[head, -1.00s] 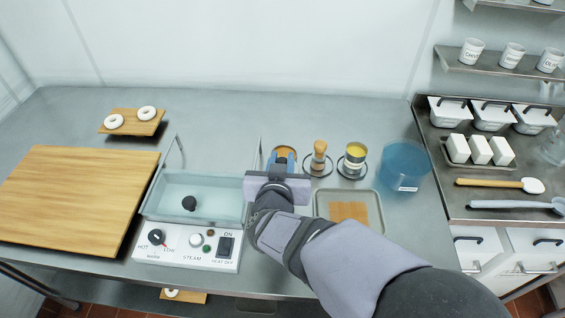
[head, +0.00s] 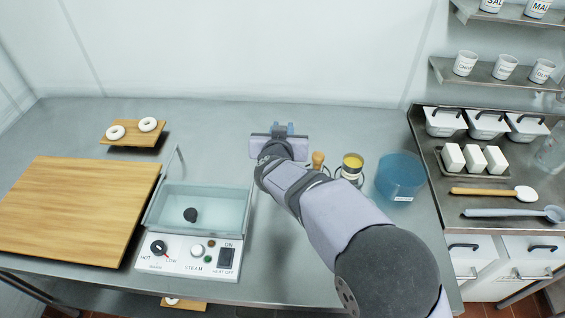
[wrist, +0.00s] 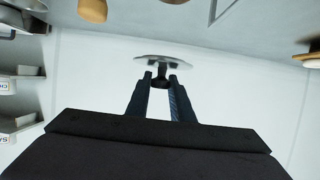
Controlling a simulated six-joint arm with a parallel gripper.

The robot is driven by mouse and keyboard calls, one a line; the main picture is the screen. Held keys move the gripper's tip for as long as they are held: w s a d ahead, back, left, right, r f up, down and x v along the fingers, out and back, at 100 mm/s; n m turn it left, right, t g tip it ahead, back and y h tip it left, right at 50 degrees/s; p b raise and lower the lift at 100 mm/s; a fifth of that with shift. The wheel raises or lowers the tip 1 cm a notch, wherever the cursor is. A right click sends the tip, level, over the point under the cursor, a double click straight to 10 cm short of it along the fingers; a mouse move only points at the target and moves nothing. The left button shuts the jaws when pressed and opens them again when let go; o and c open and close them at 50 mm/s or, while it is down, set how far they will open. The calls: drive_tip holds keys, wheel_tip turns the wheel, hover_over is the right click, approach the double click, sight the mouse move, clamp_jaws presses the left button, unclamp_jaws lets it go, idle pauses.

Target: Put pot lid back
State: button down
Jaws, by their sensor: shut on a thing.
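My gripper (head: 281,128) is over the back part of the counter, right of and beyond the steam kettle (head: 150,212). In the wrist view my gripper (wrist: 160,82) is shut on the dark knob of a thin grey round lid (wrist: 185,62). The lid is seen nearly edge-on and seems clear of other things. It is hidden behind my gripper in the head view. The kettle is an open rectangular basin with clear liquid and a small dark round thing (head: 190,214) inside. A container with yellow contents (head: 352,165) stands right of my gripper.
A blue bowl (head: 402,178) and a wooden-handled tool (head: 318,159) stand to the right. A large board (head: 75,210) lies left; a small board (head: 150,142) carries two bagels. My arm covers the front right counter.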

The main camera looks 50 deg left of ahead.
drive_tip(key=shift+f, duration=4.9)
drive_tip(key=shift+f+b, duration=0.3)
drive_tip(key=shift+f, duration=0.1)
drive_tip(key=c, duration=1.6)
unclamp_jaws()
drive_tip(key=shift+o, duration=0.2)
drive_tip(key=shift+r, duration=0.15)
drive_tip(key=shift+r, duration=0.25)
drive_tip(key=b+v, duration=0.1)
drive_tip(key=v, duration=1.1)
drive_tip(key=shift+b, duration=0.4)
